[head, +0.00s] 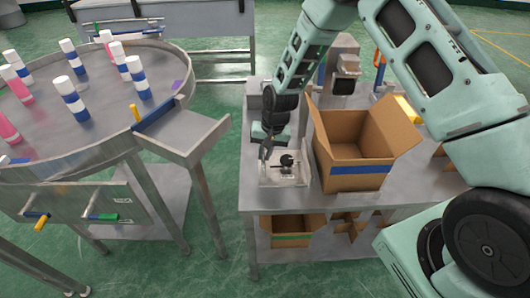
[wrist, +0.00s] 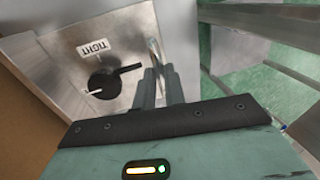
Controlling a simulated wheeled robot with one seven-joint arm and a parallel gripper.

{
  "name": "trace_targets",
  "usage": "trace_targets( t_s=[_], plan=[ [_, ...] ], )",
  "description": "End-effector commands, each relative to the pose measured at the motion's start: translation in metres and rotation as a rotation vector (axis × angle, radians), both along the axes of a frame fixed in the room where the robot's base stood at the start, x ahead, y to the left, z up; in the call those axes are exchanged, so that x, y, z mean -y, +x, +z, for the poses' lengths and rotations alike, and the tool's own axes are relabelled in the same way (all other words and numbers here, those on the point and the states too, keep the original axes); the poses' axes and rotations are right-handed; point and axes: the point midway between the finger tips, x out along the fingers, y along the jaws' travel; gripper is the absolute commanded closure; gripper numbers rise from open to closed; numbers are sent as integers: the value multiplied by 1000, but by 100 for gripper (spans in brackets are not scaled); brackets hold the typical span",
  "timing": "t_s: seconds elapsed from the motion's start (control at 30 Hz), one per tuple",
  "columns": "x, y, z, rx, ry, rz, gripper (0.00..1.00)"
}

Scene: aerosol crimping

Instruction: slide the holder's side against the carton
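The holder (head: 284,170) is a pale metal block with a black knob on top, near the front left of the metal table. In the wrist view the holder (wrist: 75,52) shows the knob and a label reading TIGHT. The open cardboard carton (head: 362,181), with a blue band, stands just right of the holder. The wrist view shows brown carton board (wrist: 22,128) at the lower left; contact is unclear. My gripper (head: 265,154) is at the holder's left side. In the wrist view my gripper's fingers (wrist: 160,74) are close together around a thin upright metal part of the holder.
A round table (head: 95,105) with several capped bottles stands at the left, with a metal chute (head: 182,135) beside it. Lower shelf boxes (head: 292,228) sit under the table. A gap of green floor lies between the two tables.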

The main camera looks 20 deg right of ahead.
Motion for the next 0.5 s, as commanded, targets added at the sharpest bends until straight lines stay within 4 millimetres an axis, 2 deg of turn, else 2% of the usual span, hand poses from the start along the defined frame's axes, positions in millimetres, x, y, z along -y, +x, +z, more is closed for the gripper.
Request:
trace_targets(
  t_s=[0.17, 0.37, 0.5],
  plan=[
    [5, -1, 0, -2, -1, -2, 100],
    [37, -11, 0, -2, 0, -6, 100],
    [46, -15, 0, -1, 0, -2, 100]
  ],
)
